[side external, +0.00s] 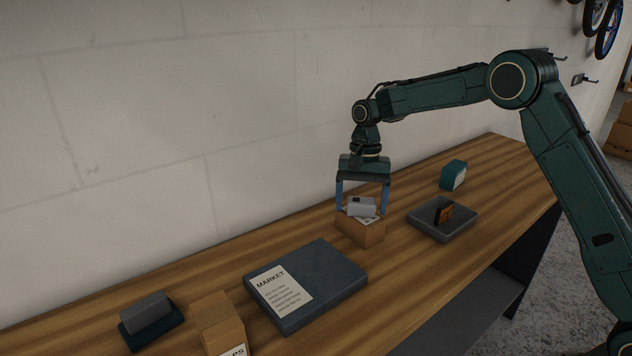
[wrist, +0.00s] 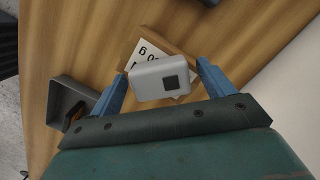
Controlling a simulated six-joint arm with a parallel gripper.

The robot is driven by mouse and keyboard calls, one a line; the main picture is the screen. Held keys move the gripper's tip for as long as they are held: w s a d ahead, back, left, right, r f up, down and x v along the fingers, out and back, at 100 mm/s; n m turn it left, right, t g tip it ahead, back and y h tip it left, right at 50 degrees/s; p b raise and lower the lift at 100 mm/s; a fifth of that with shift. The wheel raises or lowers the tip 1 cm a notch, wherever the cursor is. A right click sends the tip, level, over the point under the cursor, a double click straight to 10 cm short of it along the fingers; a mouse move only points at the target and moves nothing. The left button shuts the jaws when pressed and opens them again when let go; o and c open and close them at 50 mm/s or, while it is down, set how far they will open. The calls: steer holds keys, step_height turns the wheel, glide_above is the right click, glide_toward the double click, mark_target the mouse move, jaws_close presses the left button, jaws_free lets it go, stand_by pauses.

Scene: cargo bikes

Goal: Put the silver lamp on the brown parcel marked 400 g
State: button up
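The silver lamp (side external: 362,206) is a small light-grey block with a dark square on one face. It appears to rest on top of the brown parcel (side external: 359,231), partly over its white label. In the wrist view the lamp (wrist: 150,80) covers part of the label on the parcel (wrist: 163,39); only "0 g" can be read. My gripper (side external: 363,210) is open above the parcel, with one blue finger on each side of the lamp. In the wrist view, small gaps show between the lamp and both fingertips of my gripper (wrist: 161,70).
A grey tray (side external: 425,227) with an orange-and-dark item (side external: 443,214) stands right of the parcel. A teal box (side external: 453,175) is behind it. A dark slab marked MARKET (side external: 330,286), another brown box (side external: 218,318) and a grey block (side external: 147,312) on a dark base lie left. A wall runs behind.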

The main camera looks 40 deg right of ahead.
mark_target(363, 199)
steer(key=shift+r, duration=0.1)
steer(key=shift+w+d+r, duration=0.15)
steer(key=shift+r, duration=1.1)
steer(key=shift+w+d+r, duration=0.1)
steer(key=shift+d+r, duration=0.05)
steer(key=shift+r, duration=1.15)
steer(key=shift+w+d+r, duration=0.15)
steer(key=shift+r, duration=1.1)
steer(key=shift+s+a+r, duration=0.2)
steer(key=shift+s+r, duration=0.15)
steer(key=shift+r, duration=0.15)
steer(key=s+a+r+n+t, duration=0.2)
steer(key=s+r, duration=0.4)
steer(key=s, duration=0.3)
steer(key=s+a+r+n+t, duration=0.1)
steer(key=s+r+n+t, duration=0.15)
steer(key=s+r, duration=0.4)
steer(key=s+f+n+t, duration=0.1)
steer(key=s+f+n, duration=0.1)
steer(key=s, duration=0.8)
steer(key=s+d+f+n+t+h, duration=0.1)
steer(key=s+f, duration=0.3)
steer(key=s, duration=0.5)
steer(key=shift+s+d+f+n, duration=0.15)
steer(key=shift+s+d+n, duration=0.2)
steer(key=shift+n, duration=0.4)
